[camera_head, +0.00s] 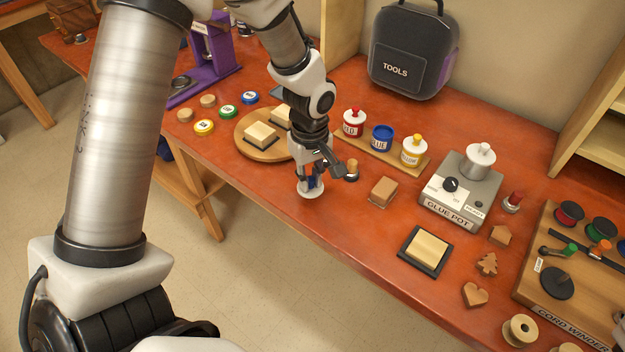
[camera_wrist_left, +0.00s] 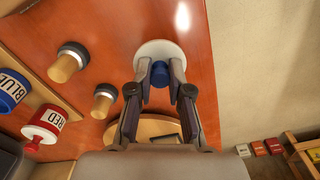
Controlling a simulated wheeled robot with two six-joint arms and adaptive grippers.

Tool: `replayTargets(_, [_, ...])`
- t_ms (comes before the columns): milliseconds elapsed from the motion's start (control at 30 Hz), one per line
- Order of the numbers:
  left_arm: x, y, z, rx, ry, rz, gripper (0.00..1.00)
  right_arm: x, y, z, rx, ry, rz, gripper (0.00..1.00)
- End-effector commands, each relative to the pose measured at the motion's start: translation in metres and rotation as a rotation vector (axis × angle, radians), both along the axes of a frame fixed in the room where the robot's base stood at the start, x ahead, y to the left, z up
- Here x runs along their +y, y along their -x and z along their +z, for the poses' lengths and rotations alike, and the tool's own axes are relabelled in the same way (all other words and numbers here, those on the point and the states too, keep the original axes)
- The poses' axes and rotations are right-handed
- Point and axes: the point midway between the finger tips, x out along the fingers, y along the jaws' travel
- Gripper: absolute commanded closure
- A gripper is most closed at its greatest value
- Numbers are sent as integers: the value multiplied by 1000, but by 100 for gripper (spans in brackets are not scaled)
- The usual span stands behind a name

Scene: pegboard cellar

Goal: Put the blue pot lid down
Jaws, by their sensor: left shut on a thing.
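The blue pot lid (camera_head: 311,191) is a white disc with a blue knob. My left gripper (camera_head: 312,178) is shut on the knob, and the lid is at the table's front edge area, left of the middle. In the left wrist view the white disc (camera_wrist_left: 152,50) shows beyond the fingertips (camera_wrist_left: 160,74), with the blue knob between them. I cannot tell whether the disc touches the table. The blue pot (camera_head: 381,139) stands without a lid between the red pot (camera_head: 353,122) and the yellow pot (camera_head: 414,152). My right gripper is not in view.
A round wooden board (camera_head: 251,143) with pads lies left of the gripper. A small wooden-handled stamp (camera_head: 351,169) and a wooden block (camera_head: 384,191) are close on its right. The glue pot (camera_head: 461,190) stands farther right. The table's front edge is near the lid.

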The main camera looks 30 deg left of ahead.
Motion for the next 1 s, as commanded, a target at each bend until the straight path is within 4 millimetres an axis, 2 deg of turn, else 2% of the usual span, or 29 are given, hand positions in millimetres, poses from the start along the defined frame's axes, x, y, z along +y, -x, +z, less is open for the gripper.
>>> replayTargets(200, [0, 0, -31, 4, 0, -3, 96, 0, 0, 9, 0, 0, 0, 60])
replayTargets(533, [0, 0, -38, 1, 0, -3, 96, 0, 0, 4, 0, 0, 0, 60])
replayTargets(567, [0, 0, -36, 0, 1, -3, 71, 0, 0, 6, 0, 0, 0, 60])
replayTargets(600, [0, 0, -36, 1, 0, -3, 57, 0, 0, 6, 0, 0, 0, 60])
replayTargets(867, [0, 0, -36, 1, 0, -3, 57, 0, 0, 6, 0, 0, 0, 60])
replayTargets(1000, [0, 0, -29, -1, 0, -3, 57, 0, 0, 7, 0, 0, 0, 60])
